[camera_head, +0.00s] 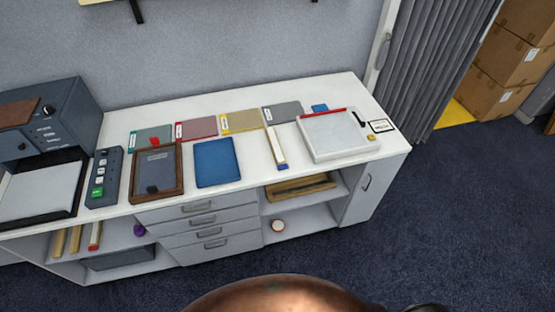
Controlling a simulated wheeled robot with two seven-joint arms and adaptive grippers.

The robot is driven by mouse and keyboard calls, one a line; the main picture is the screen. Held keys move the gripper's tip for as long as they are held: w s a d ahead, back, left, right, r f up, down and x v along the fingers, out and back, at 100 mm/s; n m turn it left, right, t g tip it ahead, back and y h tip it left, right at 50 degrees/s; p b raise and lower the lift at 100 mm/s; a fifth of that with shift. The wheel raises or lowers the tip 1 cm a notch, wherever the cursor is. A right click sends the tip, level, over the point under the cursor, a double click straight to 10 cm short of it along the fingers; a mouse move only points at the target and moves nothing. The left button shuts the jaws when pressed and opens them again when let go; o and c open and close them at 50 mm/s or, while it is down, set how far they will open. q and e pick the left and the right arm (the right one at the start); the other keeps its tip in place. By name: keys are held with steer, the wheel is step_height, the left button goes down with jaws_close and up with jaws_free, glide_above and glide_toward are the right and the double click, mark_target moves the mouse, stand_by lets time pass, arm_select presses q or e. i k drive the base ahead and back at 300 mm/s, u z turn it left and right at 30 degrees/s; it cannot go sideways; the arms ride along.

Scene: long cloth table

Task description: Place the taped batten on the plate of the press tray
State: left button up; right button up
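A slim pale batten (276,147) with a tan edge and a blue end lies on the white counter, right of a blue panel. Several more battens stand in the open lower shelf at the left; one is pale with red bands (95,236), which look like tape. I cannot tell for certain which is the taped batten. The press (55,117) is a dark blue-grey box at the counter's left end. Its dark tray (40,216) is out in front, with a light grey plate (40,190) that looks bare. Neither of my grippers is in view.
A button box (103,178), a brown wooden frame (178,170) and a blue panel (217,162) lie between tray and batten. Coloured folders (196,128) line the back. A white, red-edged device (340,137) stands at the right. Drawers (205,222) are below.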

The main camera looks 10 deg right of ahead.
mark_target(39, 192)
steer(key=k, duration=0.2)
steer(key=u, duration=1.75)
steer(key=i, duration=0.9)
steer(key=z, duration=0.8)
